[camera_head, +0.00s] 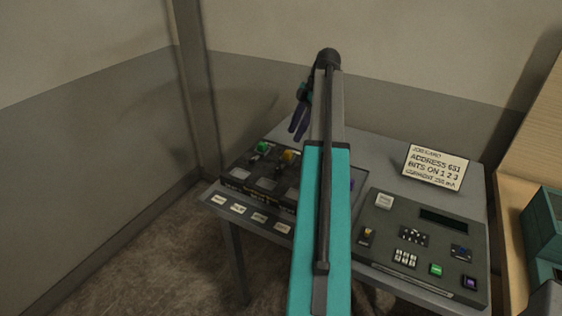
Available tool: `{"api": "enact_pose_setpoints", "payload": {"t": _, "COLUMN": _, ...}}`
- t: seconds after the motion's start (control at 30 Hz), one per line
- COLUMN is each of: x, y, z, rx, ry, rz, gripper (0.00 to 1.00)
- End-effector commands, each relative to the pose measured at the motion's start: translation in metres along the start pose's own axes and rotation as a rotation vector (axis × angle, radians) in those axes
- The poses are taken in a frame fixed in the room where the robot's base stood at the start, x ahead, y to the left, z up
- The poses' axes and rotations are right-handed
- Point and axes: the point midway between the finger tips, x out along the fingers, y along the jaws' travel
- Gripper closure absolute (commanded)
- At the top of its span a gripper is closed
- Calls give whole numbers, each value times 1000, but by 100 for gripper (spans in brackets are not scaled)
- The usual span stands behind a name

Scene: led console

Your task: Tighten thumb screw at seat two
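A dark fixture with seats in a row (240,172) stands on the left of the grey table. A green-topped part (262,147) and a yellow-topped part (288,155) show along its back. Which one is the thumb screw at seat two cannot be told at this size. My arm covers the right part of the fixture, and a bit of purple (351,184) shows beside it. My gripper (297,136) has purple fingers pointing down, with a narrow gap between them. It appears open and empty, above and behind the fixture in the picture, apart from the screws.
A console (453,255) with a dark display, keys and coloured buttons lies to the right. A job card (435,167) stands behind it. Small label plates (238,209) line the table's front edge. Teal bins (545,225) sit on a wooden surface at far right. Walls close the left and back.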

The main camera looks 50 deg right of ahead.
Motion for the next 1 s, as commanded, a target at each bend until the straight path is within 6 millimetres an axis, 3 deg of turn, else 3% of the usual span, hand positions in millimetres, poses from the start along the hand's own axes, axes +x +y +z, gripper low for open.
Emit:
{"api": "enact_pose_setpoints", "payload": {"t": 0.37, "x": 14, "y": 0, "z": -2, "rx": -1, "ry": 0, "rz": -1, "gripper": 61}}
{"api": "enact_pose_setpoints", "payload": {"t": 1.0, "x": 87, "y": 0, "z": -3, "rx": -2, "ry": 0, "rz": -2, "gripper": 61}}
